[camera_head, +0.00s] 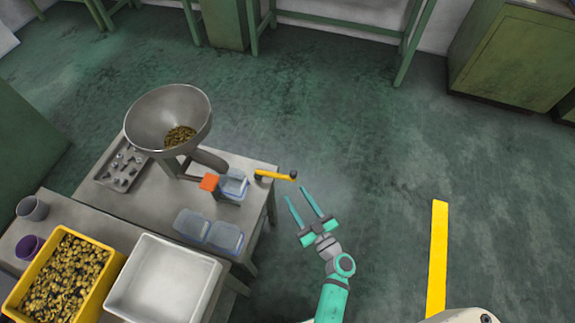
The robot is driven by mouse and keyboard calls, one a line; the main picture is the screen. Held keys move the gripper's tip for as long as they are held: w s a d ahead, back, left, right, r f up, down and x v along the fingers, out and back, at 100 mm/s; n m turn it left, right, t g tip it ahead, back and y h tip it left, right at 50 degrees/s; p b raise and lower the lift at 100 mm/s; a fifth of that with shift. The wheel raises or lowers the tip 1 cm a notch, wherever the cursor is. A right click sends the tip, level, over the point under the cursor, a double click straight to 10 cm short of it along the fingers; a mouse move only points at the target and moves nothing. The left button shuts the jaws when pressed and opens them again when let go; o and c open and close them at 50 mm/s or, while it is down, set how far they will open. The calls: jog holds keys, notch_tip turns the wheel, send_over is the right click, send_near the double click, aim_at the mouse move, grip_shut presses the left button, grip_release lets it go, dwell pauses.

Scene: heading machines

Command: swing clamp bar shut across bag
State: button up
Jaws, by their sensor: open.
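The yellow clamp bar (273,175) has a dark knob at its right end and sticks out to the right past the table's corner. It points away from the bag (233,186), a clear bluish bag or pouch beside an orange block (209,182) under the funnel's spout. The bar does not lie across the bag. My gripper (303,192) is open and empty, its two teal fingers pointing up and left. Its fingertips are close to the knob end of the bar, at its lower right; I cannot tell whether they touch.
A metal funnel (150,108) with brown pieces stands on the table. Two clear containers (208,232) lie in front. A metal tray (122,168), a yellow crate (104,262) of pieces and a white bin (190,300) are left.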

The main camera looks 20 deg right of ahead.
jog(key=w+d+f+g, duration=0.1)
jog(key=w+f, duration=0.1)
jog(key=w, duration=1.2)
jog(key=shift+w+m, duration=0.3)
jog(key=shift+w, duration=0.05)
jog(key=shift+d+f, duration=0.1)
grip_shut()
